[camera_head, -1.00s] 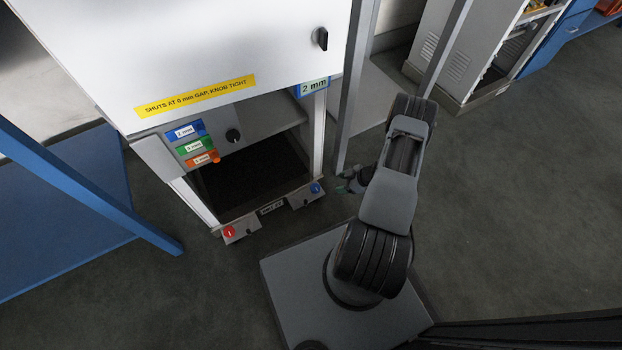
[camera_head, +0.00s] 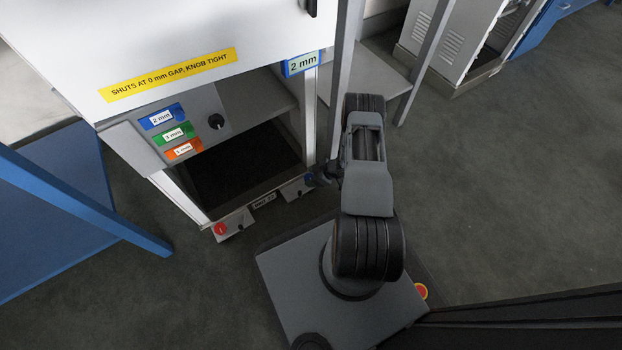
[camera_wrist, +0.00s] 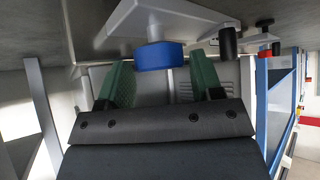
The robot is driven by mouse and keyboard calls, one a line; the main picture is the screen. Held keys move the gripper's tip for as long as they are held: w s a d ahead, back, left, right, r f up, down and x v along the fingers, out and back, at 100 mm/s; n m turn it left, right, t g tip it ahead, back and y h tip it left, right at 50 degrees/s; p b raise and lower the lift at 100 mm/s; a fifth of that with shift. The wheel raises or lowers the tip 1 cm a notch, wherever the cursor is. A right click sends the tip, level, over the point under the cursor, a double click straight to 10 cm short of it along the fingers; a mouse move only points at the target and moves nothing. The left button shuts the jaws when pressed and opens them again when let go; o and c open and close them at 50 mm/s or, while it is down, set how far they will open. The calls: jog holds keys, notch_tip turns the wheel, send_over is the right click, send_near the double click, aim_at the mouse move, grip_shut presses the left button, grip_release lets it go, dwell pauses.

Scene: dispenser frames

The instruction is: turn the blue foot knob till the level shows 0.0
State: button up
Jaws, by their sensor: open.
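The blue foot knob (camera_wrist: 160,56) shows in the wrist view below a pale bracket, roughly between the green fingers of my gripper (camera_wrist: 159,66). The jaws are open, with a finger to either side of the knob; I cannot tell whether either touches it. In the head view my gripper (camera_head: 322,173) is at the cabinet's right front foot and mostly hides the blue knob. The small level display (camera_head: 264,202) sits on the low front edge between the feet; its digits are too small to read.
A red foot knob (camera_head: 220,229) is at the cabinet's left front foot. The cabinet door (camera_head: 200,40) overhangs above, with a black knob (camera_head: 216,121) on the panel below. A grey post (camera_head: 345,70) stands close behind my arm. A blue frame (camera_head: 90,205) is at left. Floor at right is clear.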

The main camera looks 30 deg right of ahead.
jog(key=shift+w+a+f, duration=0.15)
jog(key=shift+a+f, duration=0.05)
jog(key=c, duration=0.6)
jog(key=shift+c, duration=0.2)
jog(key=shift+m, duration=0.4)
jog(key=m+t+h+p, duration=0.1)
jog(key=m+h, duration=0.1)
jog(key=shift+a+m+t, duration=0.1)
jog(key=shift+m+t, duration=0.3)
jog(key=m+t+h+p, duration=0.1)
jog(key=m+h, duration=0.1)
jog(key=m, duration=0.1)
jog(key=shift+a+m+h, duration=0.15)
jog(key=shift+m+h, duration=0.15)
jog(key=shift+m, duration=0.1)
jog(key=m+h, duration=0.4)
jog(key=m, duration=0.1)
jog(key=shift+m+h, duration=0.3)
jog(key=shift+m, duration=0.2)
